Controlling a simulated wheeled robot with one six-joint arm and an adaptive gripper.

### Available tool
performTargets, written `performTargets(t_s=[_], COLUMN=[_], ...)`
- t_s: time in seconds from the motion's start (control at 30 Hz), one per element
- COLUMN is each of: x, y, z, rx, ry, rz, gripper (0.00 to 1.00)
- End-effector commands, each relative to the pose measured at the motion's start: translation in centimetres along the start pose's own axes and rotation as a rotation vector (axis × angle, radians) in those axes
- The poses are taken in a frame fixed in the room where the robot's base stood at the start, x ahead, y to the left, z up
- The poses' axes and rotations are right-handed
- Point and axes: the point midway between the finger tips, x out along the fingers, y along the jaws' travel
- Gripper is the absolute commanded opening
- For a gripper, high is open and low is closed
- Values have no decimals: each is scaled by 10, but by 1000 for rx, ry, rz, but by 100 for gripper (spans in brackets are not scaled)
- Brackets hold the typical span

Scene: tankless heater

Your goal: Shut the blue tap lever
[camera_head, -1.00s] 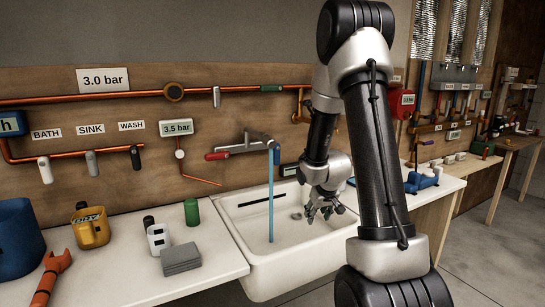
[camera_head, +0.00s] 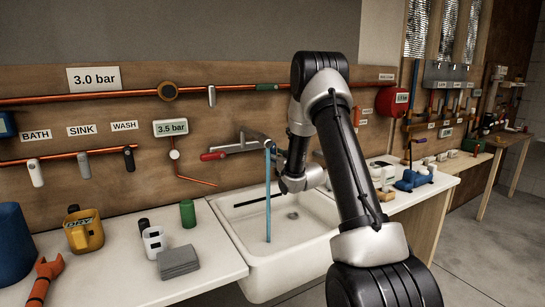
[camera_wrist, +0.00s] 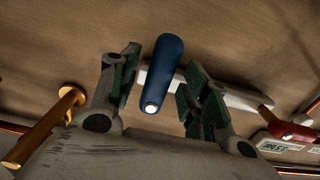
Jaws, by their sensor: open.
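The blue tap lever (camera_wrist: 164,68) shows in the wrist view, with its pale round end toward me. My gripper (camera_wrist: 160,80) is open, one finger on each side of the lever, with gaps showing on both sides. I cannot tell how deep the lever sits between the fingers. The grey tap body (camera_wrist: 243,98) runs behind the lever toward a red handle (camera_wrist: 287,133). In the head view the red handle (camera_head: 213,156) and grey spout (camera_head: 247,143) show. Blue water (camera_head: 268,200) runs into the sink. My arm hides the blue lever and fingers there.
The white sink (camera_head: 245,245) is below the tap. A copper pipe stub (camera_wrist: 38,130) stands left of the gripper in the wrist view. A green can (camera_head: 188,213), yellow jug (camera_head: 84,232) and grey block (camera_head: 178,262) stand on the left counter.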

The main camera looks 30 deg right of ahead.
Motion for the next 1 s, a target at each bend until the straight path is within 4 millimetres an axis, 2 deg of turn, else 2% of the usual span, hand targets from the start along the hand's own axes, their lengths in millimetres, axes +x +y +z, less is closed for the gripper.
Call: performTargets(t_s=[0.2,0.43,0.47,0.7,1.0], x=[18,19,19,19,19], y=[0,0,0,0,0], z=[0,0,0,0,0], rx=[-1,0,0,0,-4], ry=[0,-1,-1,-1,-2], rz=[0,1,1,1,1], gripper=[46,46,45,1,0])
